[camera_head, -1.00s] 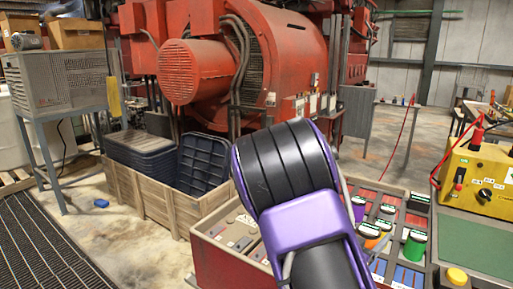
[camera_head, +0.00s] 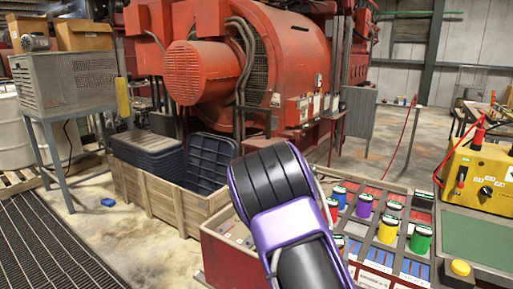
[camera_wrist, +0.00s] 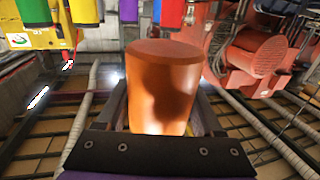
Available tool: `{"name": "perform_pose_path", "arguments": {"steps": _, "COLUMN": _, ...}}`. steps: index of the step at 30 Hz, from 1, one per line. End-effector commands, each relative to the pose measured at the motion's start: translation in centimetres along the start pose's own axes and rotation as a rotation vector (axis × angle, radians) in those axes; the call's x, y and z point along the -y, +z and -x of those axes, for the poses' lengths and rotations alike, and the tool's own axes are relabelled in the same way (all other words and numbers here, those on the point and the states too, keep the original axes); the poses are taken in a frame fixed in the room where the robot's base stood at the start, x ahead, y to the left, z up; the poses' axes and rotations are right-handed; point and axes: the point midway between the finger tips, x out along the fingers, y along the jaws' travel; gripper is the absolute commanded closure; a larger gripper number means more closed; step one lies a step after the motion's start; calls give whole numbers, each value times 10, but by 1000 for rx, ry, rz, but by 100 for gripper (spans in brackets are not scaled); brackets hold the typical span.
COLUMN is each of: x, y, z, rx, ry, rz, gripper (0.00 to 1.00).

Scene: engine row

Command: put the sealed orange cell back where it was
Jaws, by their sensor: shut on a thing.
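The orange cell (camera_wrist: 163,85) fills the middle of the wrist view, a smooth orange cylinder with a flat end and a dark shadow on its side. My gripper (camera_wrist: 163,108) is shut on it, one finger on each side. In the head view my arm hides gripper and cell. The red-sided tray (camera_head: 232,262) stands at lower right, partly behind my arm. It holds a blue cell (camera_head: 340,197), a purple cell (camera_head: 364,207), a yellow cell (camera_head: 388,229) and a green cell (camera_head: 421,240). I cannot tell which slot is the orange cell's.
A yellow tester box (camera_head: 478,178) with red leads stands right of the tray. A wooden crate (camera_head: 160,196) with dark blue bins stands left of it. The red engine (camera_head: 290,60) is behind. A floor grating (camera_head: 50,245) lies at lower left.

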Motion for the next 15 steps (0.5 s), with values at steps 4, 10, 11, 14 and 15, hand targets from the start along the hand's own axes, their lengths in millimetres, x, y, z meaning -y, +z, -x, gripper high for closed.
{"name": "perform_pose_path", "arguments": {"steps": 4, "x": 33, "y": 27, "z": 16, "rx": 3, "ry": -194, "rz": 5, "gripper": 100}}
{"name": "perform_pose_path", "arguments": {"steps": 10, "x": 56, "y": 46, "z": 31, "rx": -1, "ry": -326, "rz": 3, "gripper": 100}}
{"name": "perform_pose_path", "arguments": {"steps": 11, "x": 58, "y": 47, "z": 32, "rx": -1, "ry": -335, "rz": 2, "gripper": 100}}
{"name": "perform_pose_path", "arguments": {"steps": 14, "x": 59, "y": 50, "z": 34, "rx": -1, "ry": -350, "rz": -2, "gripper": 100}}
{"name": "perform_pose_path", "arguments": {"steps": 15, "x": 60, "y": 50, "z": 35, "rx": -1, "ry": -352, "rz": -3, "gripper": 100}}
